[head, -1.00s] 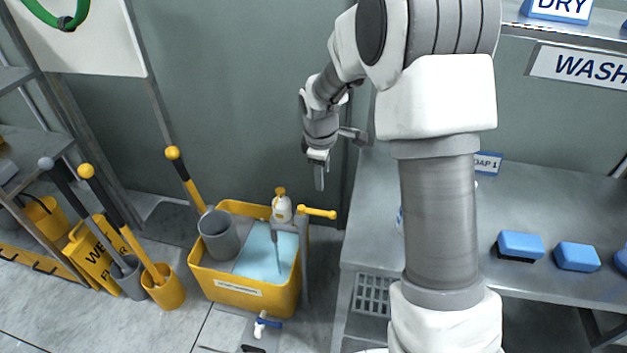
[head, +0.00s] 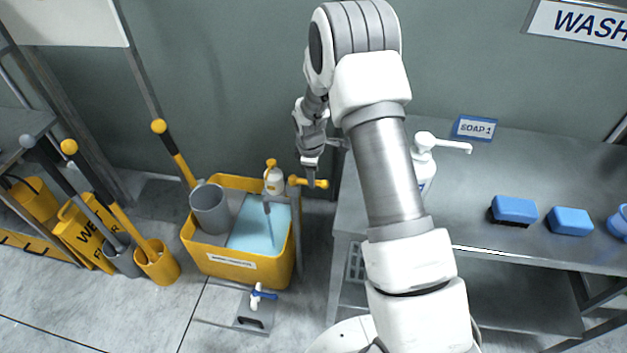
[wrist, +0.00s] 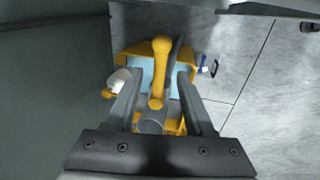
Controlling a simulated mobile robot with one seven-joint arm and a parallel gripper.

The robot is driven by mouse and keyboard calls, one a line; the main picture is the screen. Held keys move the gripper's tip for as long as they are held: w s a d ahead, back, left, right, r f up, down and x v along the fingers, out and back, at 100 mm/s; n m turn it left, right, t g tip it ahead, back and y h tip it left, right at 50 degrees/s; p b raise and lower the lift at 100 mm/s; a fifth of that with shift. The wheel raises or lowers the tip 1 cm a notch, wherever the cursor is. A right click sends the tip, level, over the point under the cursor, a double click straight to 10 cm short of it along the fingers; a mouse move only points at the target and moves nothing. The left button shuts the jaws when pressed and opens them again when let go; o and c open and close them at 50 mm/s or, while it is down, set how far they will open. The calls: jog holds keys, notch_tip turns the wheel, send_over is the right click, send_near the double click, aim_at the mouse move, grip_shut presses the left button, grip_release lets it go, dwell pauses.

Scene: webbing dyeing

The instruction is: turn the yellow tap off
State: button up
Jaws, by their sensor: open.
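The yellow tap handle (head: 308,183) is a lever with a ball end, on top of a grey post (head: 297,235) beside the yellow tub. In the head view it points right. A thin pale streak (head: 270,222) drops from the spout side towards the blue water; I cannot tell how much is stream and how much pipe. My gripper (head: 311,178) points down at the handle. In the wrist view the handle (wrist: 159,75) lies between the two open, spread fingers of my gripper (wrist: 157,78), with no clear contact.
The yellow tub (head: 238,268) holds blue water and a grey mug-like vessel (head: 210,210). The steel bench (head: 480,235) is right; yellow-topped poles (head: 110,205) are left.

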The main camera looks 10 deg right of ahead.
jog(key=shift+w+d+f, duration=0.1)
jog(key=shift+w+f, duration=0.05)
jog(key=shift+f, duration=0.55)
jog(key=shift+w+d+f, duration=0.1)
jog(key=shift+w+f, duration=0.05)
jog(key=shift+f, duration=0.5)
grip_shut()
dwell(0.4)
